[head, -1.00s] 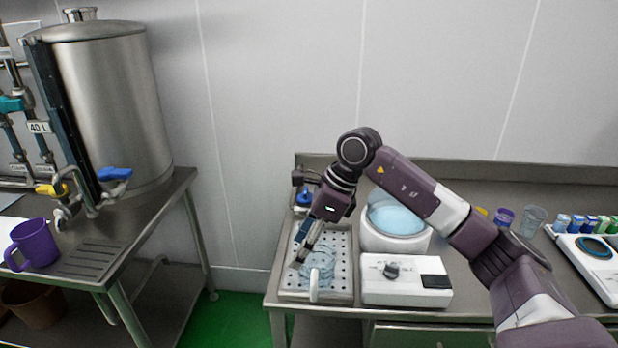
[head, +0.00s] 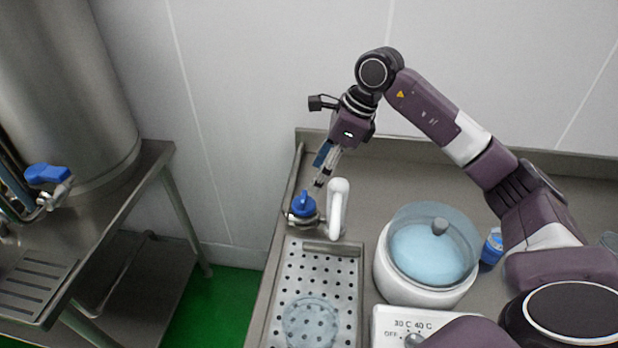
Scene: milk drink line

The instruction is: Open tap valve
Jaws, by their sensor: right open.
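A tap stands behind the perforated drip tray (head: 320,278), with a white curved spout (head: 339,206) and a blue valve handle (head: 304,206) to the left of the spout. My right gripper (head: 318,184) is open and points down just above and to the right of the blue handle. No contact with the handle can be made out. A clear glass vessel (head: 310,322) stands on the drip tray in front of the spout. My left gripper is not in view.
A white warmer with a clear domed lid (head: 433,250) stands right of the tray, with a control box (head: 390,325) in front. At the left, a steel tank (head: 65,100) has another blue-handled tap (head: 47,174). A gap with green floor (head: 215,300) separates the two tables.

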